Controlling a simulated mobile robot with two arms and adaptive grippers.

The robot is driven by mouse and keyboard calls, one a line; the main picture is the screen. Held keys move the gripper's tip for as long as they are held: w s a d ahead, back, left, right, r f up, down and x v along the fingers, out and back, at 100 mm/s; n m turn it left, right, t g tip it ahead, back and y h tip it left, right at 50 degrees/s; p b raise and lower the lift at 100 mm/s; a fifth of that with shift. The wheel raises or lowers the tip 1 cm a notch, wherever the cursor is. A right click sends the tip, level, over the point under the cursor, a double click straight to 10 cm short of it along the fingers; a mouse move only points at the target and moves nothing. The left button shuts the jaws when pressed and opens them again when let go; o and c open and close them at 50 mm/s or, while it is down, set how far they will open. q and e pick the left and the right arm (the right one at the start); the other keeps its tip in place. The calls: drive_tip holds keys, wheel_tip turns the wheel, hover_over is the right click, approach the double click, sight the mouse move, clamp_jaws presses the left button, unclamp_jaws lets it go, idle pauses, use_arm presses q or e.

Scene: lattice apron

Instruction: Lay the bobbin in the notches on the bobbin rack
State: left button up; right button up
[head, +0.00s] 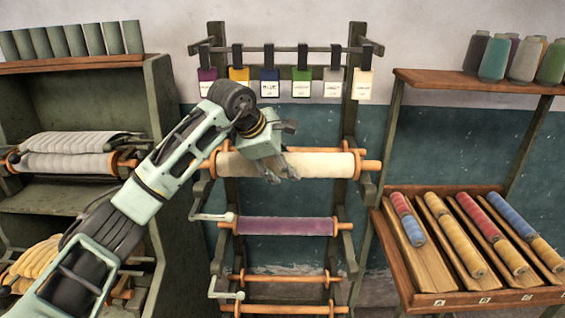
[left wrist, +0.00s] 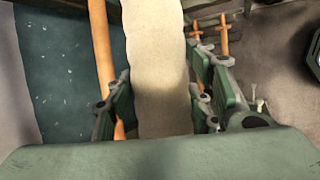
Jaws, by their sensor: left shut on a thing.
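The bobbin (head: 315,165) is a wide cream roll with orange end discs and orange spindle ends. It lies level across the front of the bobbin rack (head: 350,110), a dark green upright frame. In the left wrist view, the cream roll (left wrist: 160,75) runs between the two fingers of my left gripper (left wrist: 157,108). The right spindle end is close above a rack arm (head: 367,190); I cannot tell whether it touches the notch. The left spindle end is partly hidden by my arm. My right gripper is not in view.
A purple bobbin (head: 285,226) and bare orange spindles sit lower on the rack, with cranks at left. Coloured tags (head: 300,84) hang from the top bar. Shelves with cloth rolls (head: 70,160) stand left; a tray of coloured spools (head: 470,240) stands right.

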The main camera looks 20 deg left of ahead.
sight(282, 175)
use_arm(q)
drive_tip(key=shift+f+b, duration=0.65)
drive_tip(key=shift+f, duration=0.35)
drive_tip(key=shift+f, duration=0.3)
drive_tip(key=shift+f+b, duration=0.2)
drive_tip(key=shift+b, duration=0.2)
drive_tip(key=shift+f, duration=0.15)
idle(0.4)
drive_tip(key=o, duration=1.6)
drive_tip(key=shift+o, duration=0.5)
drive_tip(key=shift+f, duration=0.15)
